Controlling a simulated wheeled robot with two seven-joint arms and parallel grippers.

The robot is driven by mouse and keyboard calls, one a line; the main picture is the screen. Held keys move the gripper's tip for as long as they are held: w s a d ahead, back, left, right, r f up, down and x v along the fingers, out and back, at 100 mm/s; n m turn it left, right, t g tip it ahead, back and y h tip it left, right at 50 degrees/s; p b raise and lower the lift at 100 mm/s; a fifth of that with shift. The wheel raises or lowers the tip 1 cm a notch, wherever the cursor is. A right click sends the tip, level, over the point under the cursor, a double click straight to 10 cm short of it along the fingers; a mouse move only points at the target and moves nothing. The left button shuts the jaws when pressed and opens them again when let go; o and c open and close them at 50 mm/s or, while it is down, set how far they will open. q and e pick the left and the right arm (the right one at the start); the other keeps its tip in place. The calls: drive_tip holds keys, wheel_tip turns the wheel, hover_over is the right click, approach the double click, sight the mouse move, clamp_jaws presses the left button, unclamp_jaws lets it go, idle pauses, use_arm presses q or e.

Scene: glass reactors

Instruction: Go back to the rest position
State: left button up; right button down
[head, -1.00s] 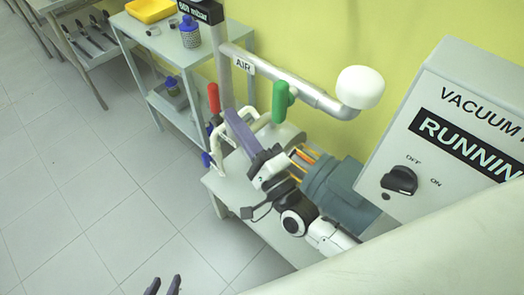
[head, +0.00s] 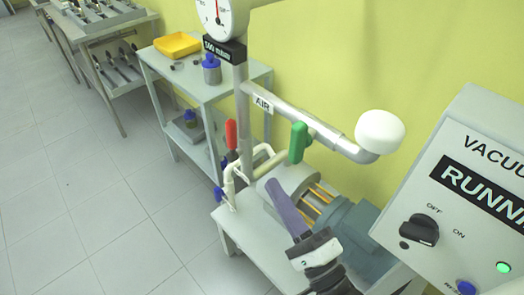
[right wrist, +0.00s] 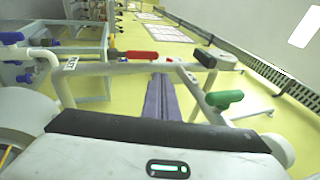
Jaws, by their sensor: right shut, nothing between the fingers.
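My right gripper (head: 272,186) is shut and empty. In the head view its long purple fingers point up and left, in front of the pump on the small table. They are below the green valve handle (head: 298,142) and right of the red valve handle (head: 231,134), with a visible gap to each in the picture. In the right wrist view the closed purple fingers (right wrist: 160,98) show side by side. There the red handle (right wrist: 141,57) is up and left of them and the green handle (right wrist: 224,99) to their right. My left gripper is not in view.
The vacuum control box (head: 455,200) with its black knob stands at the right, reading RUNNING. The grey pump (head: 350,228) lies beneath my gripper. The air pipe (head: 325,133) ends in a white cap. A shelf cart (head: 165,75) stands behind. The floor at left is clear.

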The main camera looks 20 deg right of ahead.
drive_tip(key=s+f+n+g, duration=0.4)
drive_tip(key=f+n+g, duration=0.3)
drive_tip(key=f+n, duration=0.65)
drive_tip(key=s+d+f+n+g+h, duration=0.1)
drive_tip(key=s+d+f+n+g, duration=0.1)
drive_tip(key=f, duration=0.4)
drive_tip(key=s+d+f+n+g+h, duration=0.2)
drive_tip(key=s+f+g, duration=0.1)
drive_tip(key=s+f, duration=0.2)
wheel_tip(320, 180, down, 2)
drive_tip(key=shift+s+f+h, duration=0.25)
drive_tip(key=shift+s+h, duration=0.05)
